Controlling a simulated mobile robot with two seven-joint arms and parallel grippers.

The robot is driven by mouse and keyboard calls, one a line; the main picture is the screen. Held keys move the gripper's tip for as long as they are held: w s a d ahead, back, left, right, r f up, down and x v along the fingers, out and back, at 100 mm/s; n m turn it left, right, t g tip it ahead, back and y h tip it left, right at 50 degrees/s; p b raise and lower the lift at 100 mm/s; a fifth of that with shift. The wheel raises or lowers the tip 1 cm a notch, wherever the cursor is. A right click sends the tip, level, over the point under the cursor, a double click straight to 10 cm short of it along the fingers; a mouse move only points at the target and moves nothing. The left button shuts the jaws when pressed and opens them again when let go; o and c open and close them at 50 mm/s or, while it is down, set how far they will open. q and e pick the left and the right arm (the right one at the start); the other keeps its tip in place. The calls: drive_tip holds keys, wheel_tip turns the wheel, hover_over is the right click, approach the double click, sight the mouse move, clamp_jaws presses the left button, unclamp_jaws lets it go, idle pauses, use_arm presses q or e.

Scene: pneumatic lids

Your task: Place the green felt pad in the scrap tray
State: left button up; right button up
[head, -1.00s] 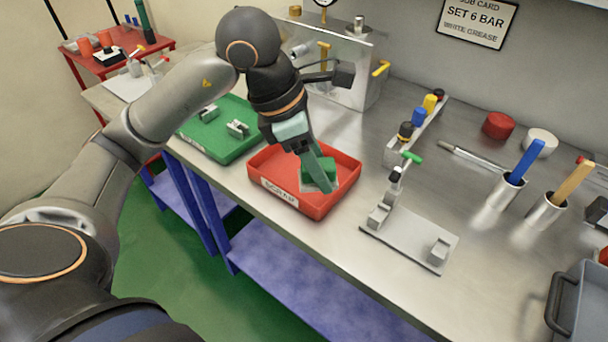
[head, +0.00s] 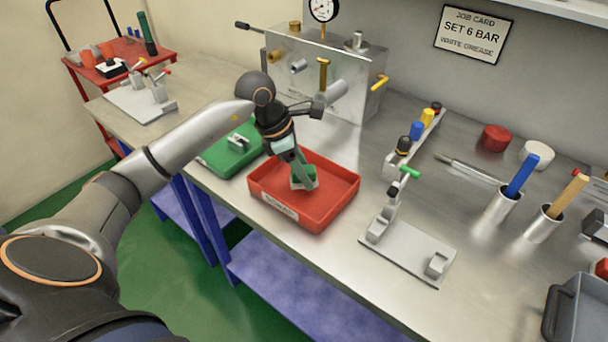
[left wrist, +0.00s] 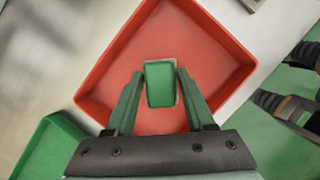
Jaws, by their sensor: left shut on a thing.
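The green felt pad (left wrist: 160,84) is a small green block between the fingertips of my left gripper (left wrist: 158,88) in the left wrist view. I cannot tell whether the pad touches the tray floor. My right gripper is not in view.
A green tray (head: 215,160) with a metal part stands left of the scrap tray. A clamp fixture on a grey plate (head: 405,245) stands to the right. A metal box with a gauge (head: 320,75) stands behind. Bare bench lies between the scrap tray and the bottle rack (head: 410,145).

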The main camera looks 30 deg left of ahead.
use_arm(q)
drive_tip(key=shift+f, duration=0.9)
drive_tip(key=shift+f, duration=0.25)
drive_tip(key=o, duration=1.2)
drive_tip(key=shift+r, duration=0.1)
drive_tip(key=shift+r, duration=0.1)
